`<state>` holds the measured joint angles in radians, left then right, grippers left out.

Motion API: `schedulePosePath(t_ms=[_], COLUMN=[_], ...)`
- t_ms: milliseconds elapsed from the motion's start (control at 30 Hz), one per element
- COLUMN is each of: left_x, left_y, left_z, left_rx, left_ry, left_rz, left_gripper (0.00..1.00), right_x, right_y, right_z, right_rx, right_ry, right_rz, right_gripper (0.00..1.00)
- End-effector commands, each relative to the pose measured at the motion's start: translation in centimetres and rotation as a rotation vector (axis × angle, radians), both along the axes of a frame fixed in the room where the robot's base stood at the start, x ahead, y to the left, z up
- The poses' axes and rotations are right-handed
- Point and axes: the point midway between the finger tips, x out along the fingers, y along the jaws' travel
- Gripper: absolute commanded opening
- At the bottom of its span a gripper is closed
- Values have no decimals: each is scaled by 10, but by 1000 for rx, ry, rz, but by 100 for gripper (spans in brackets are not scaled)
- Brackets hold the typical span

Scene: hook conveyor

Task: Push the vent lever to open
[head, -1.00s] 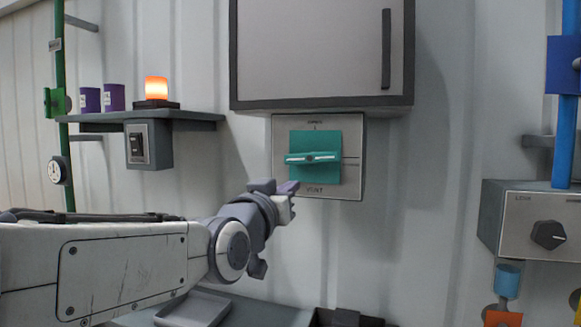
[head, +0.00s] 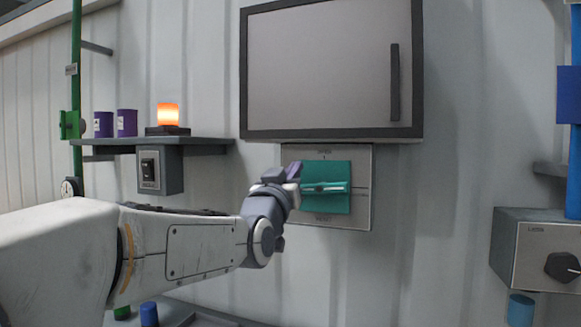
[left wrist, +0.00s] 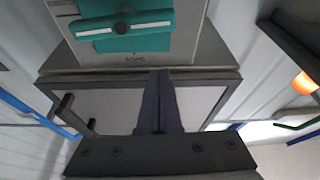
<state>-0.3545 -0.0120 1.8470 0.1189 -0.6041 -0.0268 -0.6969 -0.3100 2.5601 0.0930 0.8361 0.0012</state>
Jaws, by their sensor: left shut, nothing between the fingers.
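The vent lever (head: 325,188) is a teal bar on a square teal plate, lying about level across its grey wall box (head: 362,208). It also shows in the left wrist view (left wrist: 122,26), near the top edge. My left gripper (head: 294,170) is shut and empty, at the left edge of the teal plate in the head view. Its closed fingers show in the left wrist view (left wrist: 161,85), below the lever in the picture. I cannot tell whether the fingers touch the lever. My left wrist hides part of the box's left side. My right gripper is not in view.
A grey cabinet (head: 320,65) hangs directly above the vent box. A shelf (head: 205,143) at left carries purple cans (head: 126,123) and a lit orange lamp (head: 168,114), with a switch box (head: 160,171) below. A knob box (head: 540,250) is at right. The wall between is clear.

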Motion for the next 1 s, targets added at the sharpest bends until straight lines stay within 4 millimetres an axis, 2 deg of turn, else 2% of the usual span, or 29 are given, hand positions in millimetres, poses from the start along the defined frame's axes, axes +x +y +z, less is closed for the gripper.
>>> schedulePosePath(t_ms=[33, 167, 200, 233, 433, 1000], left_x=[12, 35, 33, 32, 31, 30], left_y=[-3, -10, -11, -11, -12, -12], left_z=[9, 17, 3, -2, -24, -30], left_rx=[1, 2, 3, 3, 2, -11], left_ry=[4, 3, 7, 6, 3, 4], left_rz=[1, 1, 0, 0, -1, 0], left_gripper=[0, 0, 0, 0, 0, 0], right_x=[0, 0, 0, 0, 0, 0], right_y=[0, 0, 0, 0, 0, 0], right_z=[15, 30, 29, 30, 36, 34], right_rx=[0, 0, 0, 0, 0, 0], right_ry=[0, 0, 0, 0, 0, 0], right_rz=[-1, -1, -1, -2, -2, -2], right_gripper=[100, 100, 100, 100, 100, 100])
